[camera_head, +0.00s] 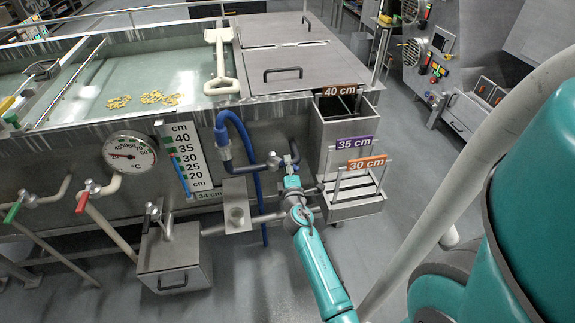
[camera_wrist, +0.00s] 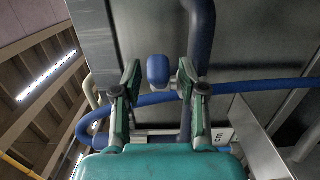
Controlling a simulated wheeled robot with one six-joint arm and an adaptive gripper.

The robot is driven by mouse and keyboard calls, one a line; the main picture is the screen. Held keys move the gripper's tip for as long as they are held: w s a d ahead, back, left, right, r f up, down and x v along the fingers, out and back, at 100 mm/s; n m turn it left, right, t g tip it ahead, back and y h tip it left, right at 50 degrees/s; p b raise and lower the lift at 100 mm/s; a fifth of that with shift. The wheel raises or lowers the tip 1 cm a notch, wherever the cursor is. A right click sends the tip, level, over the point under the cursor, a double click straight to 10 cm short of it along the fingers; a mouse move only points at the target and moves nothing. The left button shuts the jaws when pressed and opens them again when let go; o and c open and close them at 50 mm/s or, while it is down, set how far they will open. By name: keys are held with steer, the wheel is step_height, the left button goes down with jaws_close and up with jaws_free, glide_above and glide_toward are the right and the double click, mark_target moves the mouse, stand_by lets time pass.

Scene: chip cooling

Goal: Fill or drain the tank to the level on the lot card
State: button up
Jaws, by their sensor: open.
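The tank (camera_head: 62,130) is a steel trough of pale water with yellow chips (camera_head: 150,98) floating in it. Its level scale (camera_head: 184,158) on the front is marked from 20 to 40 cm, with a blue column and a small "34 cm" label (camera_head: 183,196) below. My gripper (camera_head: 289,166) is at the pipework below the tank's right end. In the wrist view my gripper (camera_wrist: 158,78) is open, with a blue valve handle (camera_wrist: 158,68) between or just beyond its fingers; contact is unclear. The handle also shows in the head view (camera_head: 272,160).
A blue hose (camera_head: 236,121) curves down left of my gripper. A dial thermometer (camera_head: 130,152), red lever (camera_head: 82,201) and green lever (camera_head: 12,212) are left. Open floor (camera_head: 425,175) lies right.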

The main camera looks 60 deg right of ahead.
mark_target(281, 164)
steer(key=shift+w+d, duration=0.25)
steer(key=shift+d, duration=0.1)
jaws_close()
steer(key=shift+w+a+g, duration=0.1)
steer(key=shift+a+g, duration=0.15)
steer(key=shift+g, duration=0.05)
steer(key=shift+w+a+m+g+h, duration=0.2)
steer(key=shift+a+m+g+h, duration=0.35)
steer(key=shift+m+g, duration=0.4)
steer(key=shift+w+a+m+g+h, duration=0.2)
steer(key=shift+a+m+g+h, duration=0.2)
steer(key=shift+m+g+h, duration=0.55)
steer(key=shift+w+a+m+g, duration=0.3)
steer(key=shift+m+g, duration=0.4)
steer(key=shift+g, duration=0.6)
steer(key=shift+w+a+m+g, duration=0.15)
steer(key=shift+a+m+g, duration=0.2)
steer(key=shift+m+g, duration=0.65)
steer(key=shift+w+a+m+g, duration=0.25)
steer(key=shift+a+m+g, duration=0.15)
steer(key=shift+g, duration=1.2)
